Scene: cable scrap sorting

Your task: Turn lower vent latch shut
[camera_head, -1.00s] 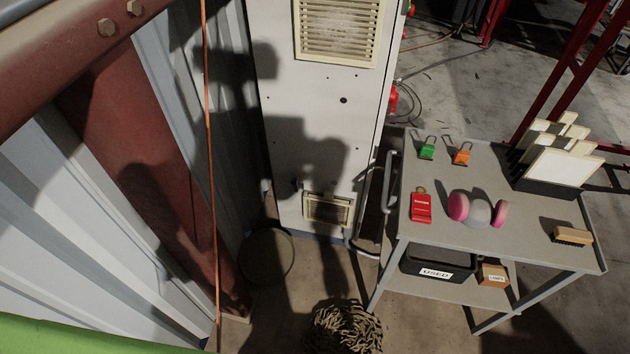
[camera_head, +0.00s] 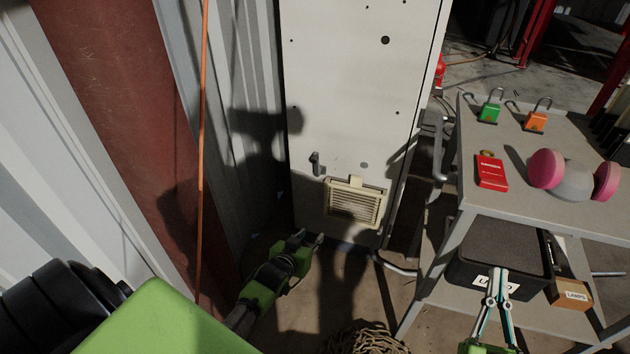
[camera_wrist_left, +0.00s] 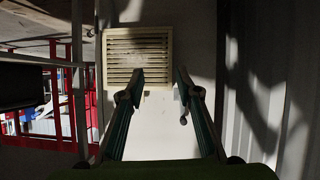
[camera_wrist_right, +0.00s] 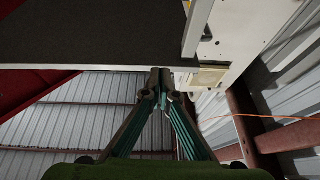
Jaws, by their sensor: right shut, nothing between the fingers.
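The lower vent (camera_head: 355,204) is a cream louvred panel low on the white cabinet; it also shows in the left wrist view (camera_wrist_left: 138,60). A small dark lever (camera_head: 315,164) sits above and left of it, and shows as a knob in the left wrist view (camera_wrist_left: 183,119). A pale tab (camera_head: 356,182) stands at the vent's top edge. I cannot tell which is the latch. My left gripper (camera_head: 320,238) is open and empty, just left of and below the vent, apart from lever and tab. My right gripper (camera_head: 499,273) is shut and empty in front of the black bin.
The grey cart (camera_head: 520,215) stands right of the cabinet, with padlocks, a red tag and earmuffs on top. The black bin (camera_head: 470,274) is on its lower shelf. An orange cable (camera_head: 202,150) hangs at left. A rope coil (camera_head: 365,340) lies on the floor.

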